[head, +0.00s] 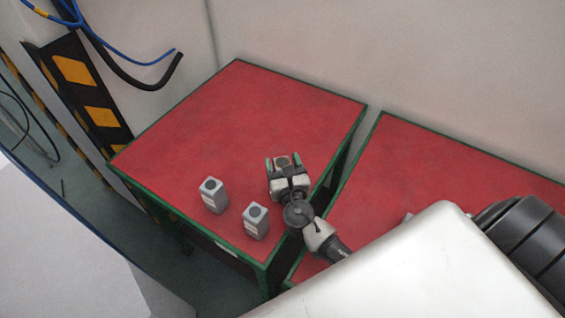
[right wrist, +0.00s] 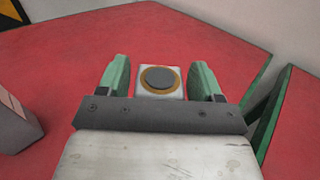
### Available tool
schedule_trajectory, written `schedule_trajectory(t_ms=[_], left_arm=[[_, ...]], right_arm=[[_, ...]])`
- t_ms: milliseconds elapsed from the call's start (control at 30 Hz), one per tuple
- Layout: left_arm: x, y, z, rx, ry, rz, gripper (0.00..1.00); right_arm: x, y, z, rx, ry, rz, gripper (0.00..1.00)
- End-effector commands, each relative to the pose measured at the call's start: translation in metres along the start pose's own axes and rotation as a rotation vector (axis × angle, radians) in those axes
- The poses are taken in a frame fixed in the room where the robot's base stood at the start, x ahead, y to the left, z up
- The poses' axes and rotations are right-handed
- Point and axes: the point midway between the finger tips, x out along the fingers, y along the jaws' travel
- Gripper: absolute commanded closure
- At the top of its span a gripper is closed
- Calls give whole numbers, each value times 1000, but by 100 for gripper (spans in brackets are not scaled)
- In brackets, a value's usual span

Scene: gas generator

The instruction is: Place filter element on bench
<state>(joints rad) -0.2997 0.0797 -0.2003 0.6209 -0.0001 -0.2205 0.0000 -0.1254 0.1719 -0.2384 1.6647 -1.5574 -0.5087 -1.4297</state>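The red bench (head: 170,150) has a green frame. My right gripper (head: 281,163) is over its right part, with its green fingers apart. A pale, box-shaped filter element with a round dark top (right wrist: 160,78) lies between the fingers in the right wrist view. Narrow red gaps show between it and both fingers, so the gripper looks open around it. Its top also shows between the fingers in the head view (head: 282,161); its lower part is hidden. My left gripper is not in view.
Two similar grey box-shaped elements (head: 213,195) (head: 255,221) stand upright near the bench's front edge. One grey box (right wrist: 18,122) shows at the left in the wrist view. A second red bench (head: 400,165) stands right, across a narrow gap. The bench's back left is clear.

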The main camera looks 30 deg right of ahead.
Motion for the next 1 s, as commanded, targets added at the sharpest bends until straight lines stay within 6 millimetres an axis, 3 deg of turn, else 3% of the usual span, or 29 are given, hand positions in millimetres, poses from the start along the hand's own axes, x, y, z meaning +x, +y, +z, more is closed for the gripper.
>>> schedule_trajectory(t_ms=[400,567,800,1000], left_arm=[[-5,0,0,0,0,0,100],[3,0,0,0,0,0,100],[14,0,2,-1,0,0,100],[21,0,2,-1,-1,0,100]], right_arm=[[-1,0,5,0,0,0,26],[-28,0,0,0,3,2,26],[-81,0,0,-1,2,1,26],[-110,0,1,-1,0,1,26]])
